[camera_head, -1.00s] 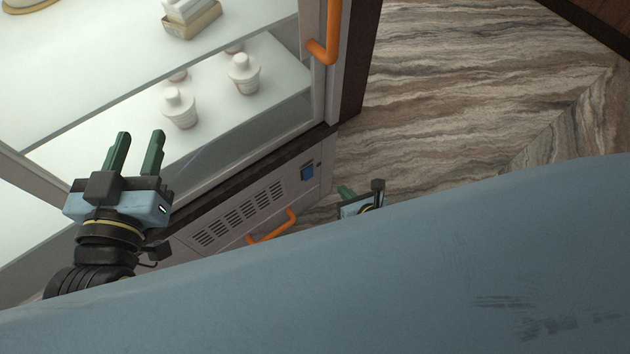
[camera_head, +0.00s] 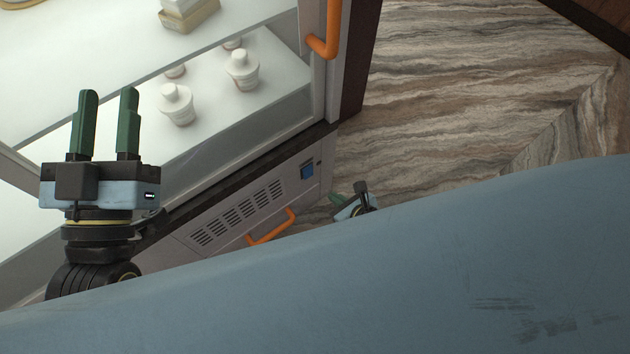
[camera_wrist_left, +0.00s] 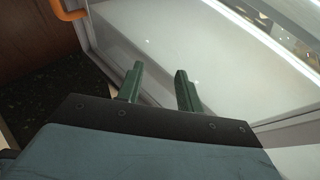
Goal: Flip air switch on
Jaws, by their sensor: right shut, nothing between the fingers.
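A small blue switch (camera_head: 307,170) sits on the lower panel of the display counter, right of the vent slots; it is likely the air switch, but its on or off position is too small to tell. My left gripper (camera_head: 103,95) is open and empty in front of the glass, well left of the switch. Its two green fingers also show apart in the left wrist view (camera_wrist_left: 160,80), with only the glass beyond them. My right gripper (camera_head: 339,201) is partly hidden behind my blue body, a little below and right of the switch and apart from it. Its fingertips are barely visible.
An orange handle (camera_head: 272,228) sticks out of the lower panel below the vent slots (camera_head: 238,212). Another orange handle (camera_head: 331,35) is on the upper frame. White lidded jars (camera_head: 177,105) stand on a shelf inside. The marbled floor (camera_head: 470,90) at right is clear.

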